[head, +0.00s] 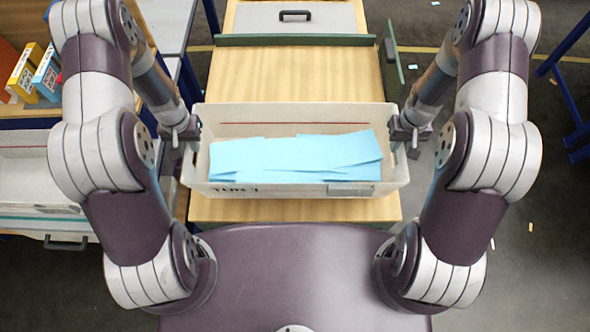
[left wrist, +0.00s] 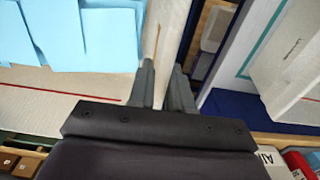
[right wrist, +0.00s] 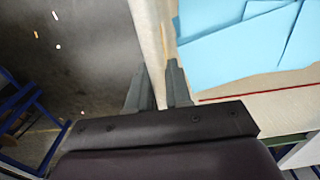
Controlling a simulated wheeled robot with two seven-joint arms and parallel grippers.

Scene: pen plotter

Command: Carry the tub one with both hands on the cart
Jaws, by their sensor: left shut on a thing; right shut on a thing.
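The tub (head: 300,190) is a pale, open box with "TUB 1" on its near wall and a red line inside its far wall. Light blue sheets (head: 295,155) lie in it. My left gripper (head: 193,132) is shut on the tub's left wall, and in the left wrist view its fingers (left wrist: 162,85) straddle that wall. My right gripper (head: 405,135) is shut on the right wall, and its fingers (right wrist: 160,88) straddle it in the right wrist view. The cart (head: 300,75) has a light wood top and shows beyond and below the tub. I cannot tell whether the tub touches it.
A green-edged rail (head: 295,40) crosses the cart's far part, with a grey handled case (head: 295,17) beyond. A shelf with yellow and blue boxes (head: 35,73) and another pale bin (head: 35,165) stand at the left. Dark floor with small scraps lies at the right, beside blue frame legs (head: 570,60).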

